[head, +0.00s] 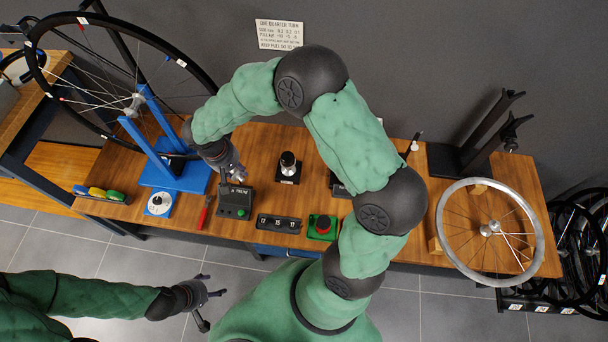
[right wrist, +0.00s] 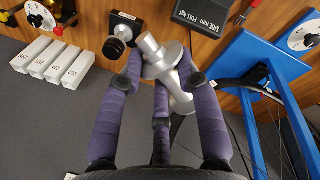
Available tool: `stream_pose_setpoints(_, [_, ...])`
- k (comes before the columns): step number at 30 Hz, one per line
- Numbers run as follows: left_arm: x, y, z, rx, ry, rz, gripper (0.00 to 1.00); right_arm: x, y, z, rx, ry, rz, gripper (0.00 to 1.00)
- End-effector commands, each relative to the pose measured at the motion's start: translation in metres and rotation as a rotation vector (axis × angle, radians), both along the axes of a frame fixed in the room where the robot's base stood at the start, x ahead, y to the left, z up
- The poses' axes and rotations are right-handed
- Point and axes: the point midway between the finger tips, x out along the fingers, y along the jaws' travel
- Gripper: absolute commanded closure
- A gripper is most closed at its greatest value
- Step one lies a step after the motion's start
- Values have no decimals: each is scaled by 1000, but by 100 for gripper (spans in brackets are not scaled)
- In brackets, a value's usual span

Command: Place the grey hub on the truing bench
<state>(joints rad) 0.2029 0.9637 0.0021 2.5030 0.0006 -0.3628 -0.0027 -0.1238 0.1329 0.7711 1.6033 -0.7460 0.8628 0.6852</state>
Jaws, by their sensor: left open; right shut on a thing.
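The grey hub (right wrist: 162,62) is a silvery spool with a flange and a stubby shaft, tilted in the right wrist view. My right gripper (right wrist: 161,72) is shut on it with purple fingers around its body. In the head view my right gripper (head: 234,168) is over the wooden truing bench (head: 262,145), beside the blue stand; the hub is hard to make out there. Whether the hub touches the bench is unclear. My left gripper (head: 207,296) is open and empty over the floor in front of the bench.
A blue stand (head: 183,178) holds a spoked wheel at left. A silver wheel (head: 541,240) lies at right.

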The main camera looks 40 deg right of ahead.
Motion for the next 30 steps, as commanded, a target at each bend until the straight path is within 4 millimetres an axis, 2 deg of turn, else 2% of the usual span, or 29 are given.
stream_pose_setpoints(1, [-1, 0, 15, 0, 1, -1, 33, 0, 0, 15, 0, -1, -1, 100])
stream_pose_setpoints(9, [-1, 0, 45, 0, 2, -2, 33, 0, 0, 45, 0, 0, -1, 100])
stream_pose_setpoints(13, [-1, 0, 39, 0, 2, -1, 33, 1, 0, 40, -1, 1, 0, 100])
stream_pose_setpoints(28, [0, 0, 39, 0, 1, 0, 33, 0, 0, 39, 0, 1, 0, 100])
stream_pose_setpoints(29, [0, 0, 39, 0, 1, 0, 33, 1, -2, 37, 0, 2, -7, 100])
stream_pose_setpoints(30, [0, 0, 39, 0, 1, 0, 33, 4, -13, 33, 0, 1, -39, 100])
